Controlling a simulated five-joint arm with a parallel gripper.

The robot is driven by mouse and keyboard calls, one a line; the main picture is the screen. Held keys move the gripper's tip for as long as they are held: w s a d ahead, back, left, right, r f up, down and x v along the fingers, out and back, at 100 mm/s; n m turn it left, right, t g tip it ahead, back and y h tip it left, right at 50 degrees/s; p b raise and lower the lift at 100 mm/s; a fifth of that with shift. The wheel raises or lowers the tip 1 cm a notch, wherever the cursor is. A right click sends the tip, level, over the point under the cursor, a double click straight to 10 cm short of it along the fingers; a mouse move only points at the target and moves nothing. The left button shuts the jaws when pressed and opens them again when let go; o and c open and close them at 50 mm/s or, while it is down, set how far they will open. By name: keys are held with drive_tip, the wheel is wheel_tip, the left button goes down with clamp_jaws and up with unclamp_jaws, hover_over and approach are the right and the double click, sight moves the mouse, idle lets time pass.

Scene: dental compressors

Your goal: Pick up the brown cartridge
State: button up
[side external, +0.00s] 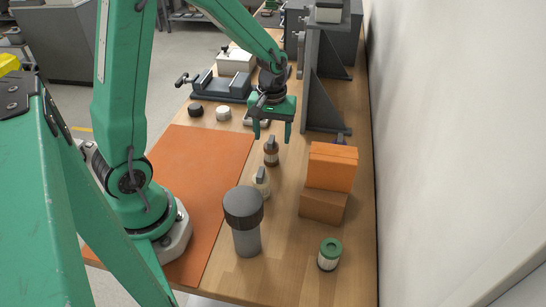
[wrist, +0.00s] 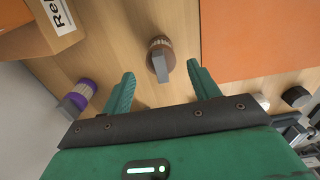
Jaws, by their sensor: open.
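The brown cartridge (side external: 271,154) stands upright on the wooden bench, with a grey tab on top. In the side external view it is just below and in front of my gripper (side external: 272,133). In the wrist view the brown cartridge (wrist: 160,47) lies ahead of the gap between the fingertips of my gripper (wrist: 162,76), roughly centred. My gripper is open, fingers pointing down, with nothing between them. I see no contact with the cartridge.
A cream cartridge (side external: 261,183) and a dark grey cylinder (side external: 246,235) stand nearer the camera. An orange box (side external: 332,167) on a cardboard box (side external: 322,206) is at right. A purple cartridge (wrist: 82,92) shows in the wrist view. An orange mat (side external: 200,180) lies left.

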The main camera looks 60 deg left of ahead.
sight(271, 153)
drive_tip(key=shift+s+f, duration=0.15)
drive_tip(key=shift+f, duration=3.4)
drive_tip(key=c, duration=1.1)
